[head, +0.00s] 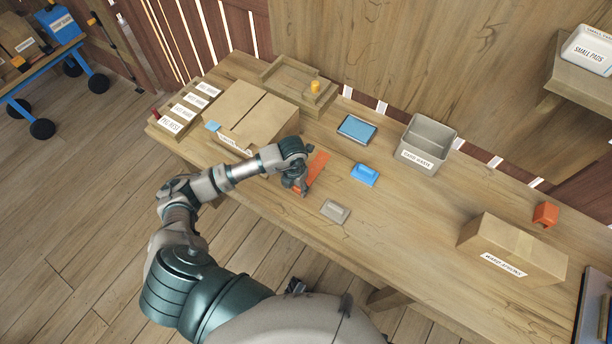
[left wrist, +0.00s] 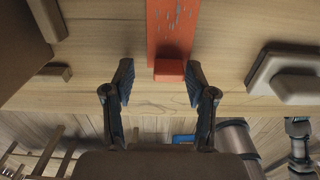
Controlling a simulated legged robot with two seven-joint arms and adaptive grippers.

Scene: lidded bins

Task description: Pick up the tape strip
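The tape strip (head: 319,164) is a flat orange-red strip lying on the wooden table, partly hidden by my left gripper in the head view. In the left wrist view the strip (left wrist: 172,35) runs away from me with worn pale marks, and a raised red block (left wrist: 168,71) sits at its near end. My left gripper (head: 298,189) is low over the strip's near end. In the left wrist view its two fingers (left wrist: 160,83) are apart, one on each side of the block's line, with nothing between them touching. My right gripper does not show.
A grey-beige block (head: 335,211) and a blue block (head: 364,174) lie right of the strip. A cardboard box (head: 240,112) stands close on the left. A grey bin (head: 428,141), a blue-topped pad (head: 356,129) and another box (head: 512,250) are farther right. Table between them is clear.

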